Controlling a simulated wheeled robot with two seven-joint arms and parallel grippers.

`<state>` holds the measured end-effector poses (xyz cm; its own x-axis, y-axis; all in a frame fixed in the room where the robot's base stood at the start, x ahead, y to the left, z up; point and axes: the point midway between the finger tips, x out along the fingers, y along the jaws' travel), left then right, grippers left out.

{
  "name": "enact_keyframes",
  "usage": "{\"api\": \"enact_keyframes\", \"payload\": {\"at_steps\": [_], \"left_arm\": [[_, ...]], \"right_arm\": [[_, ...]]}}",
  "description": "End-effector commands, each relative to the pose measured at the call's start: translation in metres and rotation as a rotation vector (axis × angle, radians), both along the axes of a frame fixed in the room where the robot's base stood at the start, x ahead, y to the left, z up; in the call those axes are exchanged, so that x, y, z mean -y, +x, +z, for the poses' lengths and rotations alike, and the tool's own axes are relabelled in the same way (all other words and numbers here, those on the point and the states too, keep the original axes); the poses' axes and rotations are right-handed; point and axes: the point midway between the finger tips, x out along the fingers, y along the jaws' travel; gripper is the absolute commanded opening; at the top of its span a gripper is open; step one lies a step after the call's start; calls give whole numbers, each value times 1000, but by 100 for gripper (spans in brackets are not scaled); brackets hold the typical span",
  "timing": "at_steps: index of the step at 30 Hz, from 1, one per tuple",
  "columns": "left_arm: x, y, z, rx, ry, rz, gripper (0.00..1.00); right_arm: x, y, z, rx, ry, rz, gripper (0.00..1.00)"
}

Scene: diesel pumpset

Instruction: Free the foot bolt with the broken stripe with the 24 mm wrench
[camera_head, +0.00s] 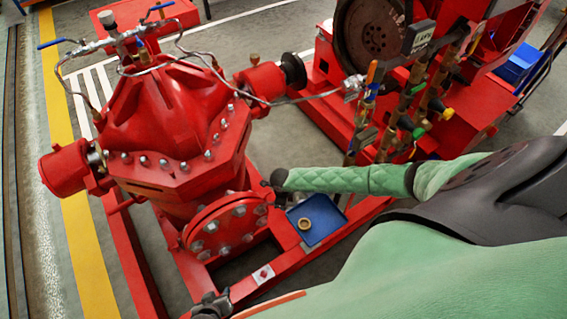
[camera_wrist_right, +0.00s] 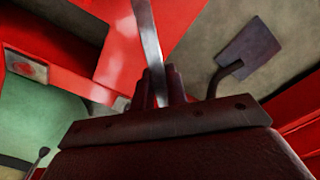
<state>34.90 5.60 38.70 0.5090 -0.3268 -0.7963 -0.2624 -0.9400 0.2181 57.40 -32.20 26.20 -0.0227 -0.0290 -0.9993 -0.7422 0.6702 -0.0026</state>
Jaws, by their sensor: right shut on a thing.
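My right gripper (camera_wrist_right: 165,88) is shut on a bare steel bar, which looks like the shank of the wrench (camera_wrist_right: 149,35). The wrench runs up out of the right wrist view, so its jaw is not seen. In the head view my right gripper (camera_head: 272,182) is small and dark, beside the round flange of the red pump (camera_head: 165,110). My left gripper (camera_head: 212,303) is at the bottom edge, near the red base frame; its finger gap is unclear. I cannot make out the foot bolt or any broken stripe on it.
A blue tray (camera_head: 326,228) with a small round brass-coloured part stands on the frame right of the flange. A bolted flange (camera_head: 225,228) and red frame rails (camera_head: 128,250) are close by. A pipe manifold (camera_head: 395,115) stands behind my right arm.

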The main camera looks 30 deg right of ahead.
Motion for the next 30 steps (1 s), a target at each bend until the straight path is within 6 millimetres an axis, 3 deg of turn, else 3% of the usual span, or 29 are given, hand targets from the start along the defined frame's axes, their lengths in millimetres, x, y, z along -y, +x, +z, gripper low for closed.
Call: {"api": "enact_keyframes", "payload": {"at_steps": [30], "left_arm": [[0,0,-13,-1,1,0,36]], "right_arm": [[0,0,-14,0,0,1,0]]}}
